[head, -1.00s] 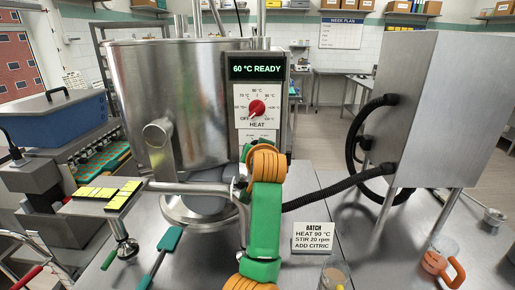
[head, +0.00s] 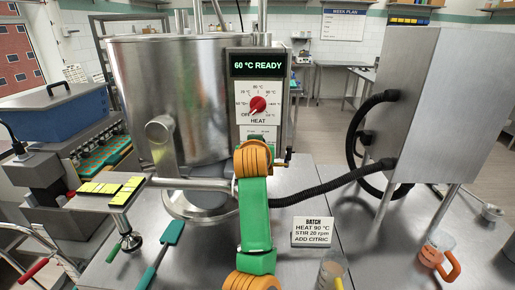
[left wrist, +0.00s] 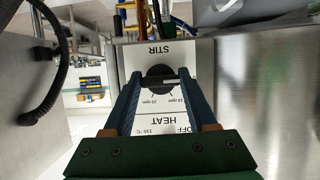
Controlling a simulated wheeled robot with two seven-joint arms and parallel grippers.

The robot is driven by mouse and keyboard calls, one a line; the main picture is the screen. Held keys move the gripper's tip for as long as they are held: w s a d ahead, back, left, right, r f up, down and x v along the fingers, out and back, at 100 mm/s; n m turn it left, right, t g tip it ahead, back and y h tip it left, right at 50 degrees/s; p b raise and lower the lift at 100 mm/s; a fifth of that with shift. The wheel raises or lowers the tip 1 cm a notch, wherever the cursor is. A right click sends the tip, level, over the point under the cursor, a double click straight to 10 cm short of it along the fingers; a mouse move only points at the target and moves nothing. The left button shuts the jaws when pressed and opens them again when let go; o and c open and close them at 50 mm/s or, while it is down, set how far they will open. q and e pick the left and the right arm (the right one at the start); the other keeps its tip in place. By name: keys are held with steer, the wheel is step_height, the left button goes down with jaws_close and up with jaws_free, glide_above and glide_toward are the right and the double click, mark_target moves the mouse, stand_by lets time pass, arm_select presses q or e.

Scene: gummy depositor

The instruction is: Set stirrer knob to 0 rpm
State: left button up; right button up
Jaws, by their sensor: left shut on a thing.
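The black stirrer knob (left wrist: 158,80) sits on the white STIR dial, which appears upside down in the left wrist view. The blue fingers of my left gripper (left wrist: 157,84) are on either side of the knob and shut on it. A pale mark shows on the knob's right side in that view. Markings that look like 20 rpm and 12 rpm show beside it; a 0 mark cannot be made out, so the exact setting is unclear. In the head view my green and orange left arm covers most of the STIR dial. My right gripper is out of view.
Above the STIR dial is the red heat knob (head: 258,105), below a display (head: 257,66) reading 60 °C READY. The steel kettle (head: 180,90) stands at left of the panel. A batch card (head: 313,230) on the table reads HEAT 90 °C, STIR 20 rpm, ADD CITRIC. A black hose (head: 340,185) runs right.

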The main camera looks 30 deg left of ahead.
arm_select(q)
steer(key=shift+f, duration=0.25)
steer(key=o, duration=1.4)
steer(key=shift+c, duration=0.2)
steer(key=shift+r, duration=0.15)
steer(key=b+v, duration=0.2)
steer(key=v, duration=0.5)
steer(key=shift+b, duration=0.3)
